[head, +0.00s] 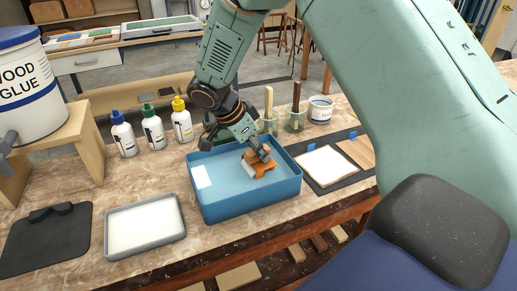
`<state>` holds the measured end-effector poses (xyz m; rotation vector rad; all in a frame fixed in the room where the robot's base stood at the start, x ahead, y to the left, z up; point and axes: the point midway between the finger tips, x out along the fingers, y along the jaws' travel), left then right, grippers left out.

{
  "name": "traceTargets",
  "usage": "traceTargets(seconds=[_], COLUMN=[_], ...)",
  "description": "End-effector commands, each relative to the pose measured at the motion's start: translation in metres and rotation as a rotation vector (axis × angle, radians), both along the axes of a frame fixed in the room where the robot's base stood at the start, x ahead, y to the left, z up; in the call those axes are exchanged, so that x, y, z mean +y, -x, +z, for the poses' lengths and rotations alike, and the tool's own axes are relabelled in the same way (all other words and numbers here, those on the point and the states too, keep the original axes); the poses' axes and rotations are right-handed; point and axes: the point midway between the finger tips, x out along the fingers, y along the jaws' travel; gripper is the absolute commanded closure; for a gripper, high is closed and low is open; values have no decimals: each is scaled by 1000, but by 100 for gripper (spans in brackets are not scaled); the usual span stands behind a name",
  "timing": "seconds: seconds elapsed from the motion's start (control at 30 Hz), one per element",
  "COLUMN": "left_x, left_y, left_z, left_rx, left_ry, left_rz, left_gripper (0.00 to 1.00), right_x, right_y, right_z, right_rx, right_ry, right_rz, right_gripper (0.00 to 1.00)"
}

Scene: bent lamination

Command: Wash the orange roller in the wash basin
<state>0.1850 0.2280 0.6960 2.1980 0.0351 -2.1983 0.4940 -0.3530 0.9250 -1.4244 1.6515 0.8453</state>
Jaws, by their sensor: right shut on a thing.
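The blue wash basin (238,207) stands on the workbench near the middle of the head view, with what looks like water inside. The orange roller (262,171) is inside the basin's walls, toward the right. My right gripper (258,154) reaches down into the basin from above and is shut on the roller. The roller's pale cylinder shows at its lower left. Whether the roller touches the basin floor cannot be told. My left gripper is not in view.
A grey tray with white contents (145,226) and a black mat (45,240) lie left of the basin. Glue bottles (153,130) stand behind it, with brush pots (295,120). A white sheet (322,166) lies on a dark board to the right. A wood glue bucket (25,90) stands far left.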

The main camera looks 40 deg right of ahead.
Motion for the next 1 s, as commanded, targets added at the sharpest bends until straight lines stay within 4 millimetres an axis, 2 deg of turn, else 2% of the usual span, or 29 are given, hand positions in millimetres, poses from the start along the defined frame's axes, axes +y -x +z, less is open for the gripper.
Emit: traceTargets(seconds=[0.7,1.0], left_x=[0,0], left_y=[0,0], left_z=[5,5], left_rx=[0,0], left_ry=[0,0], left_rz=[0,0], left_gripper=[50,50], right_x=[52,55], right_y=[-13,-14], right_z=[1,0], right_rx=[-1,-1], right_ry=[1,0], right_rz=[2,0], right_gripper=[100,100])
